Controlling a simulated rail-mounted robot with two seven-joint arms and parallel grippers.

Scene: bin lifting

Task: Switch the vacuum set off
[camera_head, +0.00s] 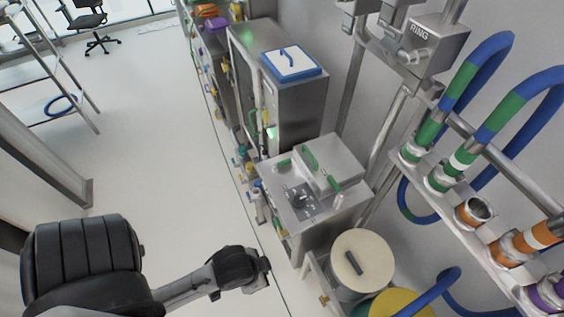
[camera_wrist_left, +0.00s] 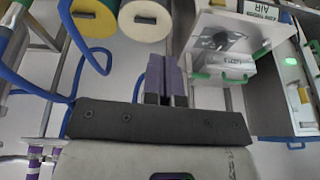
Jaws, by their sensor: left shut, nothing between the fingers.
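A steel cabinet (camera_head: 283,183) stands right of the middle in the head view. Its top has a dark switch plate with a knob (camera_head: 303,196) and a raised steel box with green handles (camera_head: 320,166). This is probably the vacuum set, but I cannot read its labels. In the left wrist view, the cabinet's dark switch (camera_wrist_left: 220,40) is at upper right. The switch position cannot be told. My left gripper (camera_head: 264,271) is in front of and below the cabinet, apart from it. Its fingers (camera_wrist_left: 167,78) are shut and empty. My right gripper is out of view.
A drum with a cream lid (camera_head: 361,256) and a yellow-lidded one (camera_head: 402,304) stand right of the left gripper. Blue hoses (camera_head: 489,73) and a pipe rack (camera_head: 437,172) fill the right side. Open floor (camera_head: 165,150) lies to the left.

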